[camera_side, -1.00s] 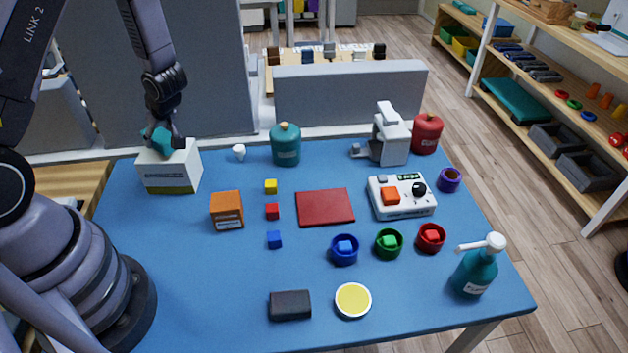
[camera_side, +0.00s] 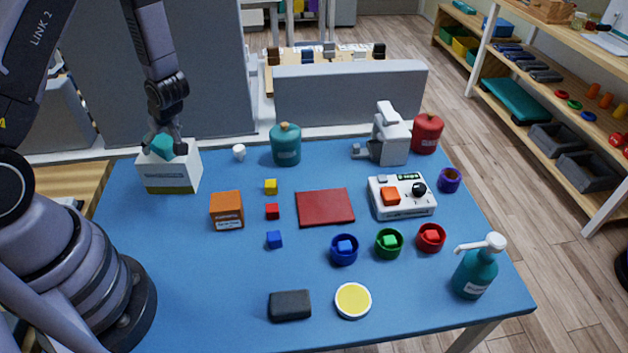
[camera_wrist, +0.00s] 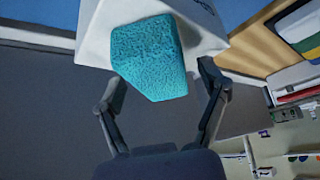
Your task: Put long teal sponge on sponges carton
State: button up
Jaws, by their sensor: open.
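The long teal sponge (camera_side: 161,147) rests tilted on top of the white sponges carton (camera_side: 172,174) at the table's back left. In the wrist view the sponge (camera_wrist: 150,57) lies against the top of the white carton (camera_wrist: 92,42). My gripper (camera_side: 163,140) is just above the sponge in the side view. In the wrist view my gripper's fingers (camera_wrist: 160,92) are spread apart, with the sponge beyond and between them and visible gaps at both sides. The sponge's underside is hidden.
An orange box (camera_side: 227,211) stands in front of the carton to the right. A small white item (camera_side: 239,152) and a green canister (camera_side: 286,144) stand to its right at the back. A grey partition (camera_side: 350,95) rises behind the table.

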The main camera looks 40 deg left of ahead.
jog(key=w+d+r+m+t+h, duration=0.25)
jog(key=d+r, duration=0.35)
jog(key=r, duration=0.3)
jog(key=w+d+r+m+t+h, duration=0.1)
jog(key=d+r+m+t+h, duration=0.25)
jog(key=d+r, duration=0.5)
jog(key=w+d+r+m+t+h, duration=0.1)
jog(key=d+r+m+t+h, duration=0.25)
jog(key=r, duration=0.75)
jog(key=s+d+r+m+g, duration=0.2)
jog(key=s+d+r+m, duration=0.15)
jog(key=s+m, duration=0.35)
jog(key=s+a+f+m+g+y, duration=0.1)
jog(key=s+a+g+y, duration=0.1)
jog(key=s, duration=1)
jog(key=shift+s+a+f+y, duration=0.25)
jog(key=shift+a+y, duration=0.2)
jog(key=shift+a, duration=0.65)
